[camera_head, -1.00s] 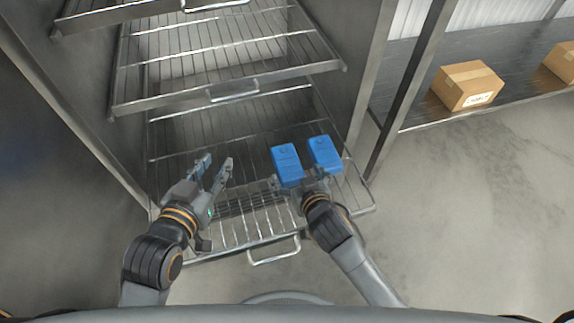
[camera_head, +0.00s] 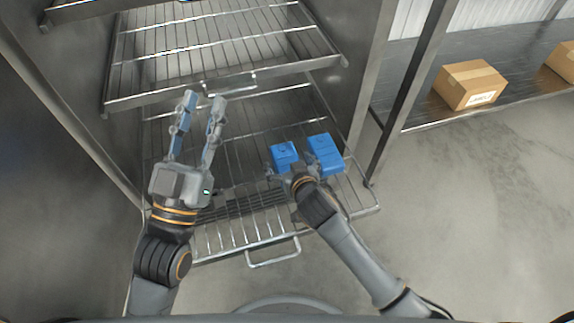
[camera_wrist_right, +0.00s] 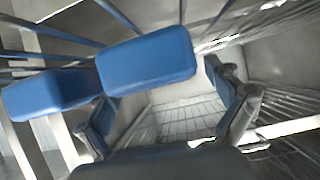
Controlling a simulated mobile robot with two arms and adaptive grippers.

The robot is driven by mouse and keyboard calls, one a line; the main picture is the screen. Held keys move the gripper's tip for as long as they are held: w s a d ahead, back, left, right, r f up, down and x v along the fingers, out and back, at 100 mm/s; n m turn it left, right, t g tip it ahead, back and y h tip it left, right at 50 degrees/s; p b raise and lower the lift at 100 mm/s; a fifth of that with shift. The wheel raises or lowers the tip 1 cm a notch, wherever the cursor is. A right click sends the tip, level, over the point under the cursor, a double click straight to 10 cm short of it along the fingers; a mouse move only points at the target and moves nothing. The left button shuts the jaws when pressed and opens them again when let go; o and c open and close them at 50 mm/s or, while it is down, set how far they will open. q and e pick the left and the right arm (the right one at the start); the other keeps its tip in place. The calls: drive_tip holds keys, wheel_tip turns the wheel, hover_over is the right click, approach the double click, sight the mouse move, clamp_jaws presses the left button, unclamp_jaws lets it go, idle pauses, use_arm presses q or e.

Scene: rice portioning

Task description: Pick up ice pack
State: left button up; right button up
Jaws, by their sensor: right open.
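Two blue ice packs are on the right part of the pulled-out lower wire shelf. In the head view one is the left ice pack (camera_head: 285,153) and the other the right ice pack (camera_head: 325,154). My right gripper (camera_head: 290,175) is open, low at the near end of the left ice pack and partly hidden by its own wrist. In the right wrist view an ice pack (camera_wrist_right: 148,62) lies ahead between the open fingers, and another (camera_wrist_right: 45,95) lies outside the left finger. My left gripper (camera_head: 203,100) is open and empty over the shelf's left side.
The lower wire shelf (camera_head: 245,237) has a front handle and free room on its left. Another wire shelf (camera_head: 225,83) is above it. The rack's metal post (camera_head: 405,90) stands at the right, with cardboard boxes (camera_head: 469,84) on a shelf beyond.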

use_arm(q)
drive_tip(key=shift+s+r+t, duration=0.4)
drive_tip(key=shift+r, duration=0.15)
drive_tip(key=shift+s+r+t, duration=0.35)
drive_tip(key=shift+r+t, duration=0.05)
drive_tip(key=shift+r, duration=0.15)
use_arm(e)
drive_tip(key=shift+w+a+f, duration=0.2)
drive_tip(key=shift+w+f, duration=0.1)
drive_tip(key=shift+w, duration=0.2)
drive_tip(key=shift+c, duration=0.3)
drive_tip(key=c, duration=1.5)
drive_tip(key=shift+o, duration=0.2)
drive_tip(key=shift+r, duration=0.1)
